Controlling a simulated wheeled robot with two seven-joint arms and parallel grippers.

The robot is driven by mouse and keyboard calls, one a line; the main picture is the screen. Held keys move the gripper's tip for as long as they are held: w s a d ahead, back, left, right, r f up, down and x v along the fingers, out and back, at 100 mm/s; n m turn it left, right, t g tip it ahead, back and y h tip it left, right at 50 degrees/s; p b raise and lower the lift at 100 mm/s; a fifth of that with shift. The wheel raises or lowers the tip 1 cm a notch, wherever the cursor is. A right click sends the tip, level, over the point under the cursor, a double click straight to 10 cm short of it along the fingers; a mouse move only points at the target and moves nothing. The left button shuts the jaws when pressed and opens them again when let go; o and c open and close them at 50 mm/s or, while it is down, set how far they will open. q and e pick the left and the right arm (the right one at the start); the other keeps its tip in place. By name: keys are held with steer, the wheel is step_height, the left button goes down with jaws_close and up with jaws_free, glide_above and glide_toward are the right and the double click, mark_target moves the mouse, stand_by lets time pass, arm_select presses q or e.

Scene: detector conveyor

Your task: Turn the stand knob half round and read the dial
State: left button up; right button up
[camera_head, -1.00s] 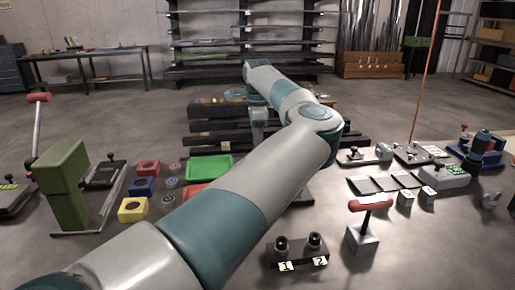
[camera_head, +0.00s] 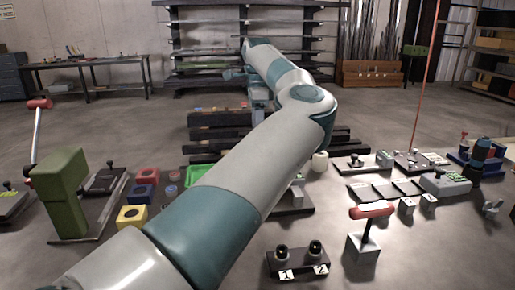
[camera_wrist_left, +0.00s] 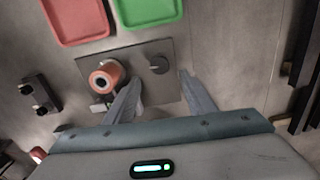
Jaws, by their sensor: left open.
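In the left wrist view, a dark round knob (camera_wrist_left: 158,64) sits on a grey plate (camera_wrist_left: 172,88). Beside it on the same plate stands a reddish cylinder with a pale end (camera_wrist_left: 106,76). My left gripper (camera_wrist_left: 161,84) is open and empty, its fingers spread over the plate, with the knob in the gap just past the fingertips. I cannot tell their height over it. No dial face is readable. My right gripper is not in view.
A green tray (camera_wrist_left: 148,10) and a red tray (camera_wrist_left: 76,18) lie beyond the plate. In the head view, a two-knob block (camera_head: 298,262) and a red-handled lever (camera_head: 371,212) stand at the front. A green block stand (camera_head: 66,195) is at left.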

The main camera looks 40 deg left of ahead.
arm_select(q)
step_height(320, 180, up, 10)
steer(key=shift+f, duration=0.25)
stand_by(0.3)
steer(key=shift+s, duration=0.1)
stand_by(0.3)
